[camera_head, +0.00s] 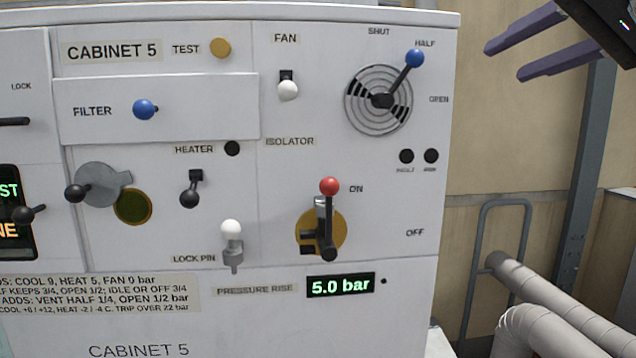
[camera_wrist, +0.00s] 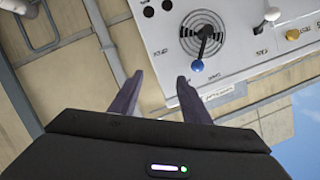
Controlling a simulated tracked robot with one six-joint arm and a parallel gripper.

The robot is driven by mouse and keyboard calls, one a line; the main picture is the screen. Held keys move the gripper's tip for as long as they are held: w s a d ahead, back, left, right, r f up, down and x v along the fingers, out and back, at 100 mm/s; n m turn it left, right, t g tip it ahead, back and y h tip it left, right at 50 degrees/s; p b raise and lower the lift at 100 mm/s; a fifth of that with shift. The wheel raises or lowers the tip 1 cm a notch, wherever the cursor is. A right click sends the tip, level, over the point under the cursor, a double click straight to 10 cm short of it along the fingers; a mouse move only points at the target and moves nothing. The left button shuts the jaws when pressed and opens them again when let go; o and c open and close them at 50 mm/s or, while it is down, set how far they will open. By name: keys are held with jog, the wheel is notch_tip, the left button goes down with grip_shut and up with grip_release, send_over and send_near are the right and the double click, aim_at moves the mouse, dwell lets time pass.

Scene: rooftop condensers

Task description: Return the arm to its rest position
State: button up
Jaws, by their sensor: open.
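My gripper (camera_head: 530,45) is at the upper right in the head view, to the right of the cabinet. Its two purple fingers are apart, with nothing between them. In the wrist view my gripper (camera_wrist: 158,92) is also open and empty. The white panel of Cabinet 5 (camera_head: 300,60) fills most of the head view. Its vent dial lever with a blue knob (camera_head: 415,58) points up and right, near the HALF label. In the wrist view the blue knob (camera_wrist: 197,66) shows beyond the fingertips, apart from them.
The isolator lever with a red knob (camera_head: 329,186) stands upright near ON. The pressure display (camera_head: 340,285) reads 5.0 bar. Pale pipes (camera_head: 545,300), a metal rail (camera_head: 483,225) and a grey post (camera_head: 590,150) stand at the right, before a beige wall (camera_head: 495,150).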

jog(key=w+d+f+m+g+h, duration=0.1)
jog(key=d+f+m, duration=0.1)
jog(key=f, duration=0.5)
jog(key=w+d+f+m+g+h, duration=0.1)
jog(key=d+f+h, duration=0.15)
jog(key=f, duration=0.45)
notch_tip(320, 180, down, 16)
jog(key=s+a+g, duration=0.2)
jog(key=s+g, duration=0.1)
jog(key=s+a+f+n+g, duration=0.1)
jog(key=s+a+f, duration=0.3)
jog(key=f, duration=0.4)
jog(key=s+a+f+n+g, duration=0.1)
jog(key=s+a+f+n, duration=0.2)
jog(key=s+a+f, duration=0.2)
jog(key=s+a+f+n+g, duration=0.1)
jog(key=s+a+f, duration=0.4)
jog(key=f, duration=0.7)
jog(key=shift+s+a+n+g, duration=0.2)
jog(key=shift+a+n+g, duration=0.2)
jog(key=shift+a, duration=0.05)
jog(key=shift+r, duration=0.35)
